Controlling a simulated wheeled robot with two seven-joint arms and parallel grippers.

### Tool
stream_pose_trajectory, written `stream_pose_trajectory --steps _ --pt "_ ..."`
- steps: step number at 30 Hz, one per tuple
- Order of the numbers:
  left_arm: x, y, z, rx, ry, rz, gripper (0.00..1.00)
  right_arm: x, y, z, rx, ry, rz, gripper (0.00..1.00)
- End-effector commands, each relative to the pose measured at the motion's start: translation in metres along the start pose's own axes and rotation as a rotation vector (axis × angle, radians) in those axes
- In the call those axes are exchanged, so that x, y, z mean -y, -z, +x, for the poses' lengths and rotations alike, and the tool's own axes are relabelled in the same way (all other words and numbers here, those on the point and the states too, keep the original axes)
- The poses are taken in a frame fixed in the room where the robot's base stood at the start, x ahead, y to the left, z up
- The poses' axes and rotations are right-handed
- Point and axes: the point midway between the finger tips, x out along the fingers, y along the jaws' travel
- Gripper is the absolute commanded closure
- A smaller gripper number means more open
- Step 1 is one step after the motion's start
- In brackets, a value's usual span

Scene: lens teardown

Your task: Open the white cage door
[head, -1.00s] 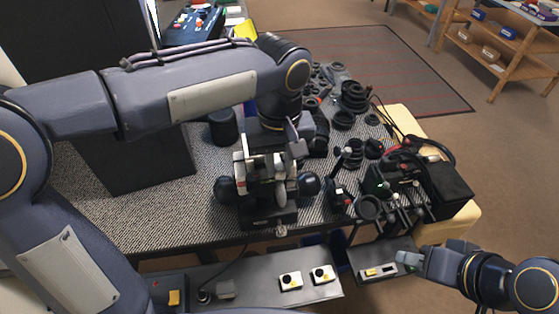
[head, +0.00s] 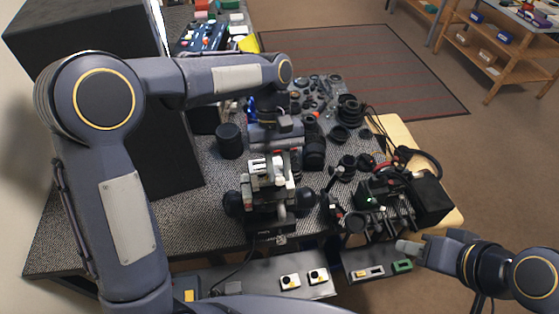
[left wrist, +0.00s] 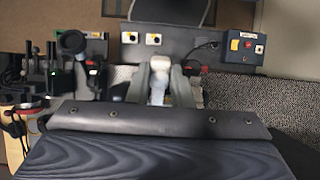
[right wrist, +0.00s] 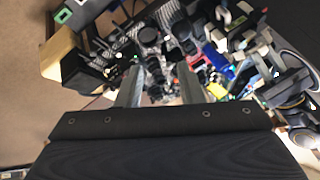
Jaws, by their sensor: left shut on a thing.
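The black device (head: 270,214) with a white top part (head: 259,172) stands near the table's front edge, with a dark round knob on each side. I cannot clearly tell the white cage door apart from this white part. My left gripper (head: 277,158) is just behind and at the white part. In the left wrist view its fingers (left wrist: 159,84) are close around a pale, rounded piece (left wrist: 159,64); the exact contact is blurred. My right gripper (head: 402,247) is off the table's front right, fingers apart and empty in the right wrist view (right wrist: 158,84).
Lens rings and barrels (head: 350,108) crowd the table behind and to the right. A black cylinder (head: 230,141) stands at left. Cables and a black box (head: 432,197) lie at right. A lower grey shelf (head: 255,283) with yellow-and-white switches runs along the front.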

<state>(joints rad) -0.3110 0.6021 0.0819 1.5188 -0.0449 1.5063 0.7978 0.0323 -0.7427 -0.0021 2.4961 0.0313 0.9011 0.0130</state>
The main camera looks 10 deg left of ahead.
Motion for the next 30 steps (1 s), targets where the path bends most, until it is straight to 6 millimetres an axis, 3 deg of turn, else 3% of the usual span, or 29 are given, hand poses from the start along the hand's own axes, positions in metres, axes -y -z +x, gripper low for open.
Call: stream_pose_trajectory --steps 1,9,25,30 --pt "0.0 -0.002 -0.01 0.028 0.0 -0.004 1.0 0.006 0.006 -0.013 0.0 0.0 0.0 0.66" --pt "0.0 0.004 -0.017 0.127 -0.001 -0.001 1.0 0.014 0.015 -0.03 0.0 0.0 0.0 0.66" --pt "0.0 0.006 -0.017 0.15 -0.001 0.0 1.0 0.015 0.016 -0.033 0.001 0.0 0.0 0.66" --pt "0.0 0.006 -0.017 0.15 -0.001 0.0 1.0 0.017 0.019 -0.032 0.025 0.007 0.032 0.88"
